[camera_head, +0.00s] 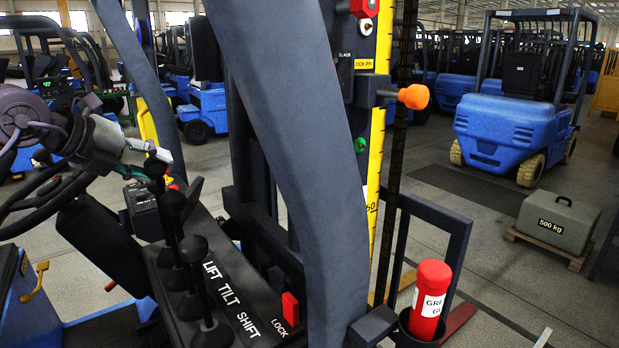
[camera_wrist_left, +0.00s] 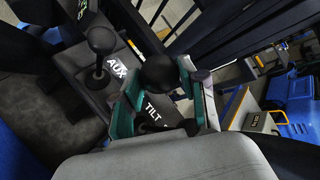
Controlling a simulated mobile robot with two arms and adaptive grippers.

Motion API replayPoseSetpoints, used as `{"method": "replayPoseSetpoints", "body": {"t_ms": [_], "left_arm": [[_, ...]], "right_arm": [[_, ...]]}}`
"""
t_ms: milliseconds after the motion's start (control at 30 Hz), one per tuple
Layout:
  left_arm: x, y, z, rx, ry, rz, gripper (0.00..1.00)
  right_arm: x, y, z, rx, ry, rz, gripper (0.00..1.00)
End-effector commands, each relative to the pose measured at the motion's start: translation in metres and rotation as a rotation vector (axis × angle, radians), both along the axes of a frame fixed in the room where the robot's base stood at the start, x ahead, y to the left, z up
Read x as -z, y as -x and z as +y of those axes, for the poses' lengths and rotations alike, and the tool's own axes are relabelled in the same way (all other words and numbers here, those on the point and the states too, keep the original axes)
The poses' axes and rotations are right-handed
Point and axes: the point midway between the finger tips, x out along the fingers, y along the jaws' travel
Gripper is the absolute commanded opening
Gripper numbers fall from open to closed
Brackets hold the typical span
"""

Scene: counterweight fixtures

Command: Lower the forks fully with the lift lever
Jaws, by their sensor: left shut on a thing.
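My left gripper (camera_head: 152,157) comes in from the left and is closed around the black knob of a control lever. In the left wrist view, the lift lever's knob (camera_wrist_left: 160,72) sits between my teal fingertips (camera_wrist_left: 160,90). The lever's own label is hidden there; TILT and AUX labels show on either side. In the head view, LIFT, TILT and SHIFT labels (camera_head: 228,295) run along the black console beside several black-knobbed levers. The yellow mast scale (camera_head: 371,200) shows behind a thick dark post. The forks are mostly hidden, so their height cannot be told.
A red LOCK switch (camera_head: 290,308) is on the console. An orange knob (camera_head: 413,96) sticks out by the mast. A red canister (camera_head: 430,295) stands in a holder. A 500 kg block (camera_head: 558,222) and a blue forklift (camera_head: 510,120) stand on the floor beyond.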

Motion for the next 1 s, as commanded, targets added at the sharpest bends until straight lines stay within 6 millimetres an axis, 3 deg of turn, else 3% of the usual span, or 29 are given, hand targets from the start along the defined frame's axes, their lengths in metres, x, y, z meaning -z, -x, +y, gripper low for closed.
{"method": "replayPoseSetpoints", "body": {"t_ms": [67, 100, 233, 567, 1000], "left_arm": [[-0.004, -0.001, 0.003, -0.007, 0.002, -0.01, 0.23], [-0.004, -0.001, 0.002, -0.006, 0.002, -0.011, 0.49], [-0.004, -0.001, 0.002, -0.005, 0.002, -0.009, 0.7], [-0.004, 0.001, 0.002, -0.002, 0.002, -0.007, 0.71], [-0.041, 0.047, 0.026, -0.003, 0.001, -0.007, 0.71]], "right_arm": [[0.0, 0.0, 0.0, 0.0, 0.0, 0.0, 0.71], [0.0, 0.0, 0.0, 0.0, 0.0, 0.0, 0.71], [0.0, 0.0, 0.0, 0.0, 0.0, 0.0, 0.71], [-0.001, 0.0, 0.001, 0.0, -0.001, 0.0, 0.71], [-0.01, 0.0, 0.001, 0.0, -0.001, -0.001, 0.71]]}}
